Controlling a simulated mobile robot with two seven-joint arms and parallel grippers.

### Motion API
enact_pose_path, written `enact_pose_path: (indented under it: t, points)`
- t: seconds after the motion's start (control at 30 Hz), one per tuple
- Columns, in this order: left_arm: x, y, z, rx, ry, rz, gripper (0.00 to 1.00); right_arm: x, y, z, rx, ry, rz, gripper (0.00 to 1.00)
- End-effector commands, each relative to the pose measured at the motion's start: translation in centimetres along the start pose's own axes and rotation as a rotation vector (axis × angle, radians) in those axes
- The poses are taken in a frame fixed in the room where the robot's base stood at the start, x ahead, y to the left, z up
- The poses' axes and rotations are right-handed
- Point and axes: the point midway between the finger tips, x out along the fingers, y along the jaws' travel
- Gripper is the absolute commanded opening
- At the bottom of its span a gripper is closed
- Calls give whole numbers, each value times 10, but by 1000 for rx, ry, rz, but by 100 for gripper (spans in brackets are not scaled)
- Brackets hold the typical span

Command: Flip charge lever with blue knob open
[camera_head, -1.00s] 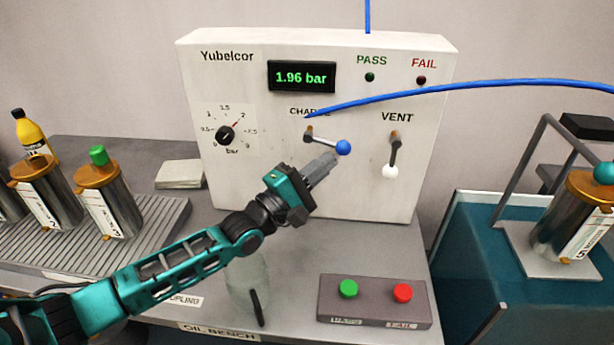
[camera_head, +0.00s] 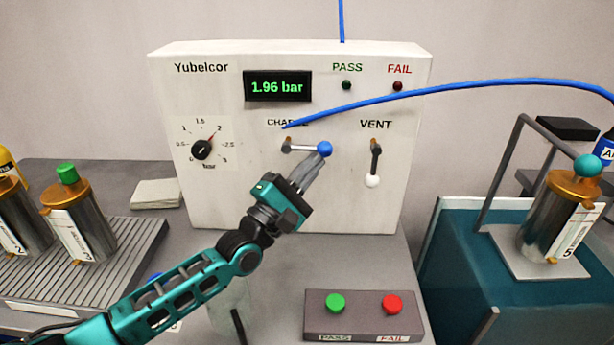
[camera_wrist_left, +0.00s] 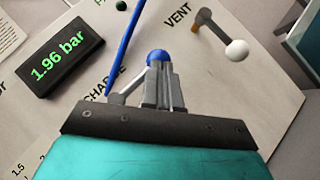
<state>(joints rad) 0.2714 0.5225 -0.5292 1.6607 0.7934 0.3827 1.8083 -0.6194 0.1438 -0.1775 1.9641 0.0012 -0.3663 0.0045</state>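The charge lever (camera_head: 303,147) is on the white Yubelcor panel under the CHARGE label. It points right and slightly down, with the blue knob (camera_head: 325,149) at its end. My left gripper (camera_head: 318,163) reaches up from the lower left, its fingertips at the underside of the knob. In the left wrist view the fingers (camera_wrist_left: 159,72) are together, and the blue knob (camera_wrist_left: 157,56) shows just beyond their tips, not between them. Part of the knob and lever is hidden there. My right gripper is not in view.
The vent lever with a white knob (camera_head: 372,181) hangs down to the right. A blue hose (camera_head: 450,90) crosses in front of the panel. A box with green and red buttons (camera_head: 364,315) stands below. The display (camera_head: 278,86) reads 1.96 bar.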

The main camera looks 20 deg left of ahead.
Motion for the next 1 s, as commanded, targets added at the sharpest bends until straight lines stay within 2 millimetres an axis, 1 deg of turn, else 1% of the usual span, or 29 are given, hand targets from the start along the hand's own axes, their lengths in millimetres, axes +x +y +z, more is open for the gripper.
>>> enact_pose_path:
  t: [0.03,0.1,0.27,0.37,0.47,0.57,0.6,0.8,1.0]
  points:
    - [1,0,0,0,0,-1,0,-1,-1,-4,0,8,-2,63]
    - [1,0,0,1,0,-1,0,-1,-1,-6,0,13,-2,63]
    - [0,0,0,1,0,-1,0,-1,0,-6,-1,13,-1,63]
    - [-5,0,0,2,0,-2,0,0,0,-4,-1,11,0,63]
    - [-18,-1,0,0,1,-4,0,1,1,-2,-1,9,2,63]
    - [-37,0,0,0,1,-4,0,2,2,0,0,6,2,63]
    - [-43,5,2,1,1,-3,0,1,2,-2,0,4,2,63]
    - [-80,20,10,0,1,-6,0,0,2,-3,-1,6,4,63]
    - [-112,34,17,0,2,-4,0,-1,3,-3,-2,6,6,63]
